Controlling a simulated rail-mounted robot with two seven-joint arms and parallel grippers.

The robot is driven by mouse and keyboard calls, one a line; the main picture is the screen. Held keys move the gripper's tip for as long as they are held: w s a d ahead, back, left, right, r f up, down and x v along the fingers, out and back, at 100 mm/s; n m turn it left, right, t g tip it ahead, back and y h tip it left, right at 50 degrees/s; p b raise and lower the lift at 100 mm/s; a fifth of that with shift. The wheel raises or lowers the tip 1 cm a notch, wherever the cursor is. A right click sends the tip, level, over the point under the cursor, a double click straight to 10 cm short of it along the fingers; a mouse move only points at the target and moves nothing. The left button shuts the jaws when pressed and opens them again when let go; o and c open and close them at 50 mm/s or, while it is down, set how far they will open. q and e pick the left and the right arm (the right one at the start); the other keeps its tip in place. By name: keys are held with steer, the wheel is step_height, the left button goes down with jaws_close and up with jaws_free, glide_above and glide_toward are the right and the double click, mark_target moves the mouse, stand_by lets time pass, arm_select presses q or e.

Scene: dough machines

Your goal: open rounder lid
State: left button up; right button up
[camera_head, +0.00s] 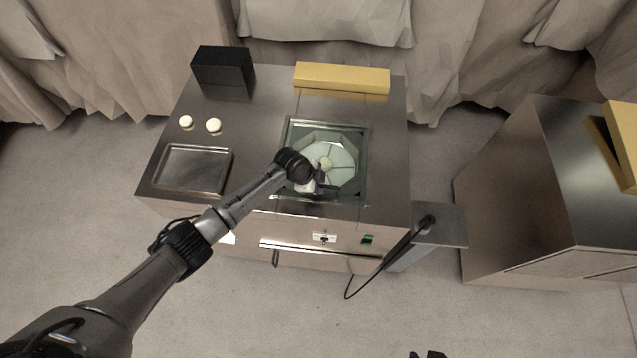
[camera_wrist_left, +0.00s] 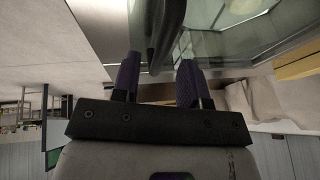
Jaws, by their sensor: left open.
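The rounder (camera_head: 385,150) is a steel-topped machine with an octagonal well and a pale round plate inside. Its see-through lid (camera_head: 345,130) lies over the well and looks closed; its glass also shows in the left wrist view (camera_wrist_left: 215,48). My left gripper (camera_head: 320,190) is at the lid's front edge. In the left wrist view its two fingers (camera_wrist_left: 158,80) are apart, with a dark rounded bar (camera_wrist_left: 166,35), apparently the lid handle, between or just beyond them. I cannot tell whether they touch it. My left wrist hides part of the lid.
A metal tray (camera_head: 193,168), two dough balls (camera_head: 214,125) and a black box (camera_head: 223,70) are on the left of the top. A yellow box (camera_head: 342,78) is at the back. Another steel cabinet (camera_head: 545,180) stands at right, across a floor gap.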

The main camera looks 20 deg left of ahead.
arm_select(q)
steer(key=shift+w+d+f, duration=0.1)
steer(key=shift+d+f, duration=0.1)
steer(key=shift+f, duration=0.35)
steer(key=shift+c, duration=0.3)
jaws_close()
